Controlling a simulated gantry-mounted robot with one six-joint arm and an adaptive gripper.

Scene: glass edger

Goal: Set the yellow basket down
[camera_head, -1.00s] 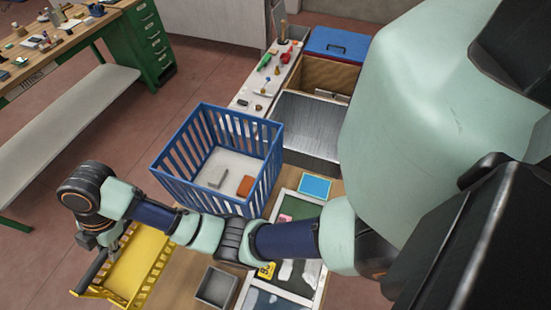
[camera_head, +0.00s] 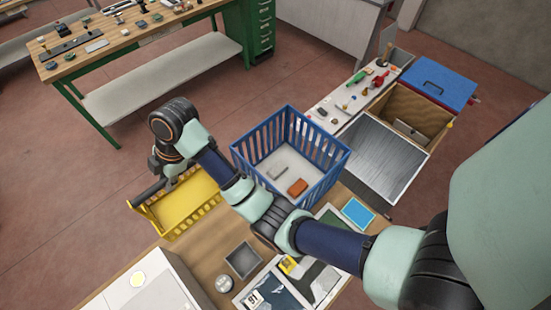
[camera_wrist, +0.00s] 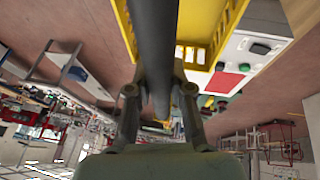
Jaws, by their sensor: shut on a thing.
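The yellow basket (camera_head: 190,204) hangs from my gripper (camera_head: 150,192) at the left of the wooden table, in the head view. It looks about level, and its base overlaps the table edge in the picture; I cannot tell whether it touches the table. My gripper is shut on the basket's dark handle bar. In the wrist view the dark bar (camera_wrist: 152,50) runs between my gripper's fingers (camera_wrist: 160,105), with the yellow basket (camera_wrist: 205,35) behind it. My wrist and forearm hide part of the basket's right side.
A blue basket (camera_head: 333,175) with a grey block and an orange block stands right of my arm. A small grey tray (camera_head: 243,260), a round tin (camera_head: 224,284) and framed panels lie on the wooden table (camera_head: 205,252). A white box (camera_head: 150,285) stands at the front left. Open floor lies left.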

